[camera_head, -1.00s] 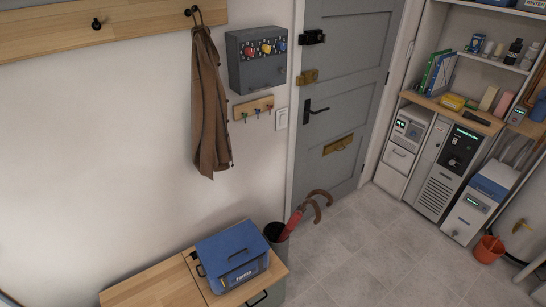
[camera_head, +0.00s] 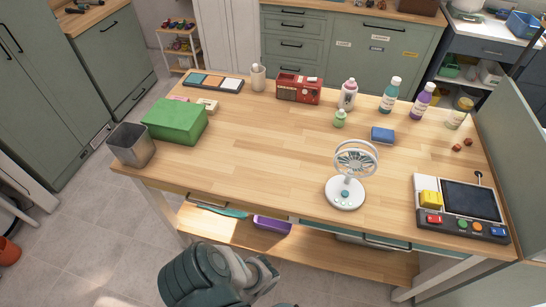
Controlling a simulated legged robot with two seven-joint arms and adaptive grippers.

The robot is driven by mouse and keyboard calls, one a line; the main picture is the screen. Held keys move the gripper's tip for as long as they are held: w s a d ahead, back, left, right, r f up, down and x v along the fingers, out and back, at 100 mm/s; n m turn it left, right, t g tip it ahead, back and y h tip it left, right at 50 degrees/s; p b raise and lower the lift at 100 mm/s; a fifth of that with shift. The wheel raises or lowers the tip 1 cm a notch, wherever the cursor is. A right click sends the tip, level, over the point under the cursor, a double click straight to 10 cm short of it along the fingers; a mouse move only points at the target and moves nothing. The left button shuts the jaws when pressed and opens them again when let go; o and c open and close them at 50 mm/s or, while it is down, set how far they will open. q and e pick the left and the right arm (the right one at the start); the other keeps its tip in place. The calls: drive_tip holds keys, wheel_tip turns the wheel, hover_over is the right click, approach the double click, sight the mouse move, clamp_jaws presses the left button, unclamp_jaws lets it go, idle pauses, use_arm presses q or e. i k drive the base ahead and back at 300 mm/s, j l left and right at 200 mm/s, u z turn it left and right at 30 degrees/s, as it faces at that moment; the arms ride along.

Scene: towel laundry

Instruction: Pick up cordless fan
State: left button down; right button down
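The cordless fan (camera_head: 346,181) stands upright on the wooden table, near its front edge and right of the middle. It has a round white guard on a short neck and a round white base with a teal button. No gripper touches it. A dark teal and grey part of my own arm shows at the bottom, left of centre, in front of the table and well short of the fan. I make out no gripper fingertips.
A blue sponge (camera_head: 382,135) lies behind the fan. A control panel (camera_head: 462,208) sits to its right. The tabletop left of the fan is clear.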

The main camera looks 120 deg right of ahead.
sight(334, 187)
drive_tip(key=z, duration=1.1)
drive_tip(key=k+z, duration=0.1)
drive_tip(key=z, duration=1)
drive_tip(key=k+z, duration=0.1)
drive_tip(key=z, duration=1.55)
drive_tip(key=l+z, duration=0.15)
drive_tip(key=z, duration=0.4)
drive_tip(key=j, duration=0.15)
drive_tip(key=z, duration=0.05)
